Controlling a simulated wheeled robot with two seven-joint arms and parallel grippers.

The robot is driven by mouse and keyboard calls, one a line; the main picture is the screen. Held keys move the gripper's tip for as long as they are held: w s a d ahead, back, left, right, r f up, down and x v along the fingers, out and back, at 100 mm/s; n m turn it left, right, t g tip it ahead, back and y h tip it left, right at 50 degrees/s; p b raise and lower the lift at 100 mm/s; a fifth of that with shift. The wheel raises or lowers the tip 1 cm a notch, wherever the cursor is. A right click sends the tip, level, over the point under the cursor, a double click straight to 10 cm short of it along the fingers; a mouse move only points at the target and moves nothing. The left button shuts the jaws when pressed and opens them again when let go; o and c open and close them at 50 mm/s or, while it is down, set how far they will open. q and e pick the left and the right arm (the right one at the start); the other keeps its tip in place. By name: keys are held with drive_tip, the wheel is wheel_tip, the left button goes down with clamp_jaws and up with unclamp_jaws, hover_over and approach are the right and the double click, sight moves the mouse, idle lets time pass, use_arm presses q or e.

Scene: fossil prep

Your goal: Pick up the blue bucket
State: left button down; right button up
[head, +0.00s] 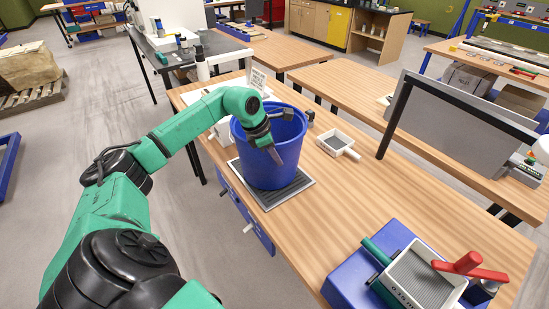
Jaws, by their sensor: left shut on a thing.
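The blue bucket (266,170) stands upright on a grey ribbed mat (298,186) on the wooden table. My left arm reaches in from the left, and my left gripper (279,135) is at the bucket's near rim. It is shut on the bucket, with one finger outside the wall and the other partly over the opening. The bucket's inside is mostly hidden behind the gripper and rim. My right gripper is not in view.
A small white sieve (336,143) with a handle lies right of the bucket. A blue box (345,281) and a grey-screened tray with a red handle (470,266) are at the front right. A grey panel (445,125) stands at the table's far side. The table's middle right is clear.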

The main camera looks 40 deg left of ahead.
sight(277, 145)
use_arm(q)
wheel_tip(277, 145, up, 8)
drive_tip(key=shift+w+r+b, duration=0.1)
drive_tip(key=shift+b, duration=0.75)
wheel_tip(277, 145, up, 11)
drive_tip(key=shift+r+p, duration=0.2)
drive_tip(key=shift+p, duration=0.1)
